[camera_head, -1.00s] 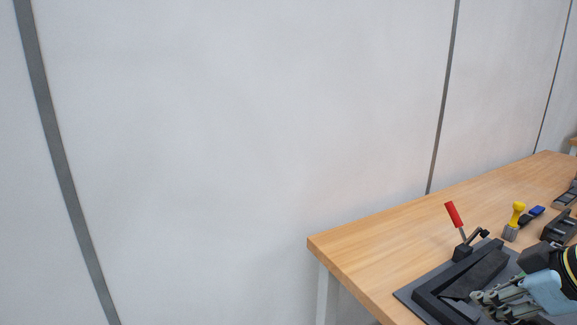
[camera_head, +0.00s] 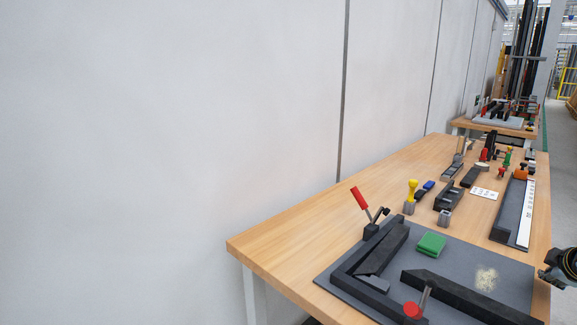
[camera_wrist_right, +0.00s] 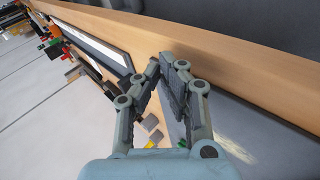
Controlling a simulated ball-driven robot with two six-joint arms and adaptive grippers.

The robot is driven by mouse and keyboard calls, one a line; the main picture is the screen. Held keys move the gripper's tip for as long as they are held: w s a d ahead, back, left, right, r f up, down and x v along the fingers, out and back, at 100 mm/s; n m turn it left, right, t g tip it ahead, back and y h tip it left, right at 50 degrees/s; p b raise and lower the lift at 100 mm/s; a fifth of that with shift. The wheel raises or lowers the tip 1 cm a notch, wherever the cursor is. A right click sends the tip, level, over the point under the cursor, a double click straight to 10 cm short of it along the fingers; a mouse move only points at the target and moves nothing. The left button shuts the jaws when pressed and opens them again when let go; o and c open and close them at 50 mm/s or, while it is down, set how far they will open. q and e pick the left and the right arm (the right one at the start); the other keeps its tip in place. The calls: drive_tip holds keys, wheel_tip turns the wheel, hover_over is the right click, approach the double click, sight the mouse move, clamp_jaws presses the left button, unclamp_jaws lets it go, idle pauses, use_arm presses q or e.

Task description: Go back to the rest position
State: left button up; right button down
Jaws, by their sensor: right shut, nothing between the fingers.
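My right gripper shows at the right edge of the head view, where only a dark part of it and the wrist (camera_head: 560,268) are in the picture. In the right wrist view its two fingers (camera_wrist_right: 165,72) are together with nothing between them. It is beside the front edge of the wooden table (camera_head: 290,240), to the right of the dark fixture board (camera_head: 450,250). My left gripper is not in either view.
The board carries black angled bars (camera_head: 455,295), a green block (camera_head: 431,244), a red-handled clamp (camera_head: 359,198) and a red knob (camera_head: 412,310). Behind stand a yellow-handled tool (camera_head: 411,190) and a long white-edged strip (camera_head: 526,215). A second table (camera_head: 500,128) is farther back.

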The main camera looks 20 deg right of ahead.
drive_tip(key=s+d+f+g+h, duration=0.1)
drive_tip(key=s+d, duration=0.5)
drive_tip(key=s, duration=0.2)
drive_tip(key=s+d+g+h, duration=0.1)
drive_tip(key=s+d, duration=0.5)
drive_tip(key=s, duration=0.3)
drive_tip(key=s+a+f+m+g+y, duration=0.1)
drive_tip(key=s+a+f+y, duration=0.15)
drive_tip(key=a+f, duration=0.95)
drive_tip(key=s+a+f+y, duration=0.2)
drive_tip(key=s+a+f, duration=0.2)
drive_tip(key=a+f, duration=0.75)
drive_tip(key=s+a+f+m+y, duration=0.15)
drive_tip(key=a+f, duration=0.35)
drive_tip(key=a, duration=1.4)
drive_tip(key=s+a+f+m+y, duration=0.1)
drive_tip(key=s+a+f+y, duration=0.2)
drive_tip(key=a, duration=1.5)
wheel_tip(320, 180, down, 18)
drive_tip(key=g+b, duration=0.1)
drive_tip(key=b, duration=1.5)
drive_tip(key=shift+w+d+r+b, duration=0.15)
drive_tip(key=shift+d+b, duration=0.05)
drive_tip(key=shift+b, duration=0.1)
